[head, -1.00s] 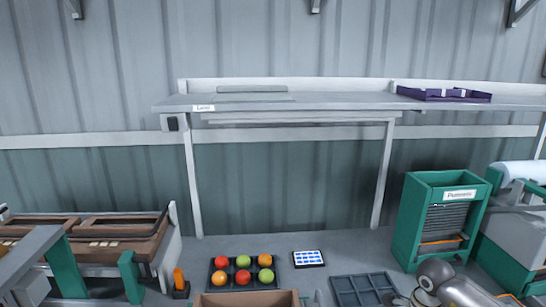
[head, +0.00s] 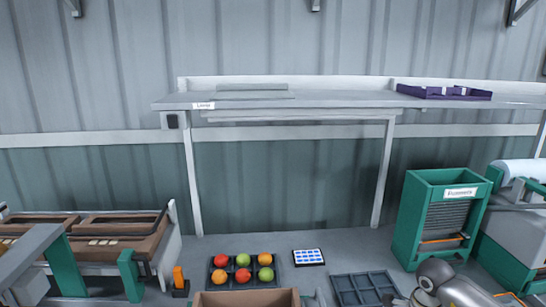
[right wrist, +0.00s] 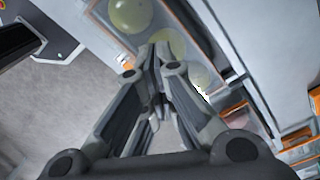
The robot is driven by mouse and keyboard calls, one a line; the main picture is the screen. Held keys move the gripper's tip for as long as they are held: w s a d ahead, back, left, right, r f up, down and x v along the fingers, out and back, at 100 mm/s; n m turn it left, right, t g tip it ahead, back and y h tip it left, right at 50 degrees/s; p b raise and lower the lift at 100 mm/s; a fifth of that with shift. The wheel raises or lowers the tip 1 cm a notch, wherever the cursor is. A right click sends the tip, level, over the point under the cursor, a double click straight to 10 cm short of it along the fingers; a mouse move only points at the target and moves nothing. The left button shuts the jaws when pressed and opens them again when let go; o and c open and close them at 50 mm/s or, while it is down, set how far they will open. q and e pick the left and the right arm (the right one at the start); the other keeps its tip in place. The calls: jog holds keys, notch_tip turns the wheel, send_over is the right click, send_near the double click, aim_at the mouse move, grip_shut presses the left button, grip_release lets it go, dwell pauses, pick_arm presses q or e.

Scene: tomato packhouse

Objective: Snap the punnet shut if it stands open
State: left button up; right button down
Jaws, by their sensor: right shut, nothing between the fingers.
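My right gripper (right wrist: 160,58) is shut and empty in the right wrist view. Its fingertips are over or close to a long channel or tray with pale green round fruit (right wrist: 131,14); I cannot tell whether they touch. No punnet that I can clearly make out as open or shut shows in either view. A green bin-like holder (head: 408,222) with a label that seems to read "Punnets" stands at the right in the head view. My left gripper is not in view.
A dark tray (head: 212,285) holds red, orange and green tomatoes. A blue-white panel (head: 308,257), an empty divided tray (head: 362,287) and a brown box (head: 245,299) are nearby. A grey shelf (head: 340,101) spans the back wall. Brown-topped equipment (head: 100,253) stands left.

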jog(key=shift+r, duration=0.15)
jog(key=shift+r+p, duration=2)
jog(key=shift+r, duration=1.4)
